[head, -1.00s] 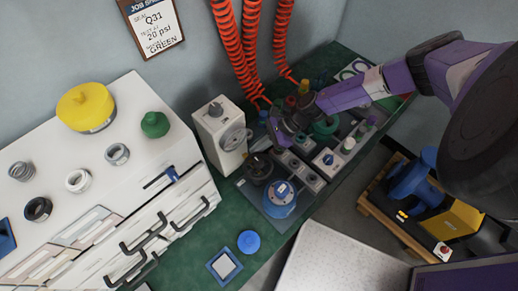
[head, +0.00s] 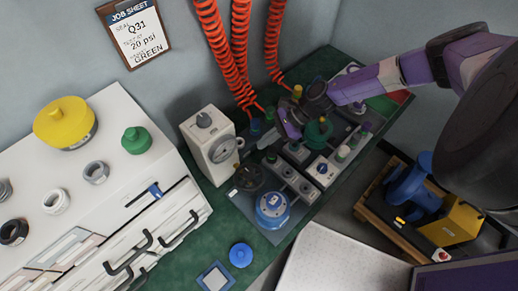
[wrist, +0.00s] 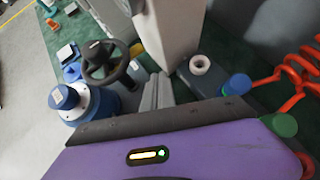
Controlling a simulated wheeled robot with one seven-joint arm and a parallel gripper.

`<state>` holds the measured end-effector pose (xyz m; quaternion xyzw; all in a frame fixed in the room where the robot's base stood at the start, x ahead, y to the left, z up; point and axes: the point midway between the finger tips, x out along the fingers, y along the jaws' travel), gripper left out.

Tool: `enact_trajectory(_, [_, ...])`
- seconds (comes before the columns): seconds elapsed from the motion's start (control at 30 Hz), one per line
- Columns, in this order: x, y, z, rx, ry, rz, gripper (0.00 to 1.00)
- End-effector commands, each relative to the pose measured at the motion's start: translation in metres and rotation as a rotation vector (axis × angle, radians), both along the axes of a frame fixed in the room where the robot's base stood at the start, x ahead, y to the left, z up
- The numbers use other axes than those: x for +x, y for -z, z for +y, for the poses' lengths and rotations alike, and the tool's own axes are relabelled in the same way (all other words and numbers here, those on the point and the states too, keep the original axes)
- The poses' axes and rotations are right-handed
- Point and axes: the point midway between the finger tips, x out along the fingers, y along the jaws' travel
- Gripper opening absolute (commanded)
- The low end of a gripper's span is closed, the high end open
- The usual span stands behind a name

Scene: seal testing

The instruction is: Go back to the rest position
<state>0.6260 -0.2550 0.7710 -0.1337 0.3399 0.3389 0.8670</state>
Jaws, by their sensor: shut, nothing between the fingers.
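My purple gripper (head: 266,141) is in the head view above the green bench, between the white gauge box (head: 211,147) and the row of small valve blocks. Its fingers are shut and empty; in the wrist view the grey fingertips (wrist: 157,92) lie close together. The blue round vessel (head: 272,209) and black handwheel (head: 248,178) stand in front of the gripper in the head view. In the wrist view the handwheel (wrist: 106,62) and blue vessel (wrist: 90,104) are left of the fingers, apart from them.
Red coiled hoses (head: 241,50) hang close behind my gripper. A white ring (wrist: 200,65) and a blue cap (wrist: 237,84) are near the fingers. A white drawer cabinet (head: 110,195) stands at left.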

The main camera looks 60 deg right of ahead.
Motion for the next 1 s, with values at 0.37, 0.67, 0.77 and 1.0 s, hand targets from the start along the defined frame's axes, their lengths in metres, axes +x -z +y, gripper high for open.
enact_trajectory(0.37, [-0.015,-0.034,-0.035,0.001,0.000,0.001,0.00])
enact_trajectory(0.67, [-0.017,-0.039,-0.038,0.001,-0.001,0.001,0.00])
enact_trajectory(0.77, [-0.017,-0.039,-0.038,0.009,0.008,0.008,0.00])
enact_trajectory(1.0, [-0.008,-0.043,-0.031,0.170,0.222,0.124,0.00])
